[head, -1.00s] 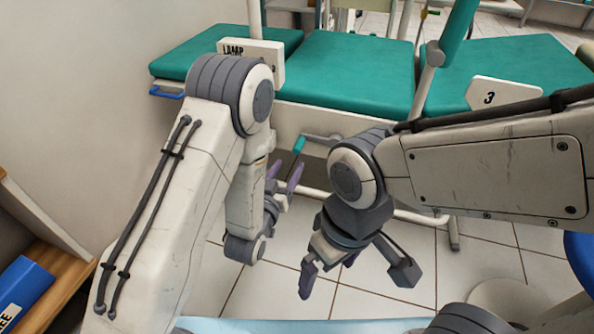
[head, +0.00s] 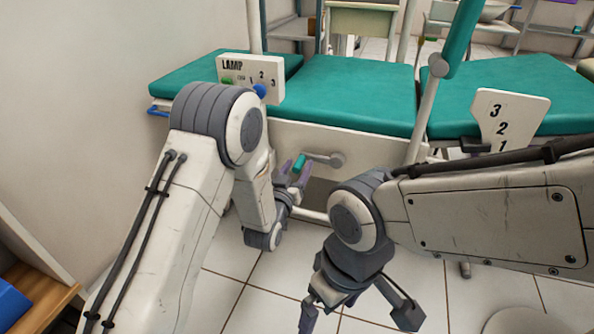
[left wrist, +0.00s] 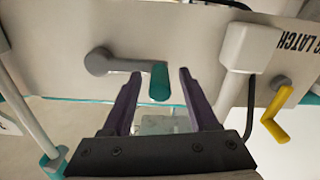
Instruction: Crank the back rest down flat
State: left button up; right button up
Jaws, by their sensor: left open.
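The crank (head: 322,158) is on the white side panel below the green bed; its grey arm points left from the pivot and ends in a teal handle (head: 300,164). My left gripper (head: 295,172) is open at that handle. My right gripper (head: 357,312) hangs low, open and empty, away from the crank.
A LAMP box (head: 250,78) with knobs sits left on the bed's edge. A numbered plate (head: 508,120) stands right. The left wrist view shows a yellow lever (left wrist: 280,112) and a latch label (left wrist: 298,42) right of the crank. Tiled floor lies below.

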pick_arm(q)
grip_shut()
dwell(1.4)
